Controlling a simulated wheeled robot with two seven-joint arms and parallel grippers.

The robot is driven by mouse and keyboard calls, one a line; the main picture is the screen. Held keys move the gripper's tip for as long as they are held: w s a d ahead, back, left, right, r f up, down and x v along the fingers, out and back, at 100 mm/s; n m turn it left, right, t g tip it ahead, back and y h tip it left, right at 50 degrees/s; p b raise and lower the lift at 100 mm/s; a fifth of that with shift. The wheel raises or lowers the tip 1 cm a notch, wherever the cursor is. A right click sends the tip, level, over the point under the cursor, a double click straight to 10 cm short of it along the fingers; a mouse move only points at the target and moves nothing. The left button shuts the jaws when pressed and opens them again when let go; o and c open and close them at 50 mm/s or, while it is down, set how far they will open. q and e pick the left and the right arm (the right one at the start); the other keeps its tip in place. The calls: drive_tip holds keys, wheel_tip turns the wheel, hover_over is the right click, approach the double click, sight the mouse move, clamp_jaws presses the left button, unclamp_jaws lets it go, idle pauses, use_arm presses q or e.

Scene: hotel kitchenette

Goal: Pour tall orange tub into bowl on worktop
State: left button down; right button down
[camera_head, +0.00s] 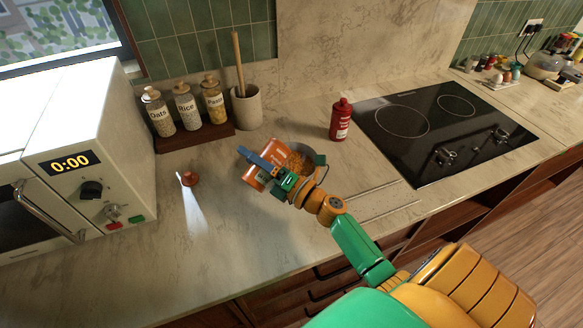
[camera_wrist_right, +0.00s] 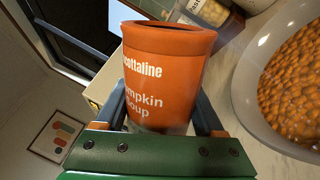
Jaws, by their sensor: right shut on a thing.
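The tall orange tub, with white lettering including "umpkin" and "oup", is in my right gripper (camera_head: 268,170). The tub (camera_wrist_right: 165,75) fills the middle of the wrist view between the two blue-grey fingers, its mouth dark inside. In the head view the tub (camera_head: 255,178) is tilted, held off the worktop, with its upper part beside and partly over the bowl. The bowl (camera_head: 321,159) stands on the worktop, partly hidden by the tub and gripper. It holds orange contents. The bowl's pale rim (camera_wrist_right: 243,92) shows at the right of the wrist view. My left gripper is out of view.
A red bottle (camera_head: 340,119) stands behind the bowl, near the black hob (camera_head: 440,125). Jars (camera_head: 186,107) and a utensil pot (camera_head: 246,107) stand at the back. The white microwave (camera_head: 80,150) is at left.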

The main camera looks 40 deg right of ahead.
sight(272, 140)
drive_tip(key=d+n+b, duration=0.1)
drive_tip(key=n, duration=0.3)
drive_tip(key=d+n+g+b, duration=0.1)
drive_tip(key=n, duration=0.4)
drive_tip(key=w+d+n+g+b, duration=0.1)
drive_tip(key=n, duration=0.4)
drive_tip(key=shift+d+y, duration=0.35)
drive_tip(key=shift+y, duration=0.05)
drive_tip(key=shift+w+d+r+p, duration=0.1)
drive_tip(key=shift+d+p, duration=0.1)
drive_tip(key=shift+p, duration=0.15)
wheel_tip(272, 140, up, 4)
drive_tip(key=p, duration=0.4)
drive_tip(key=shift+a, duration=0.15)
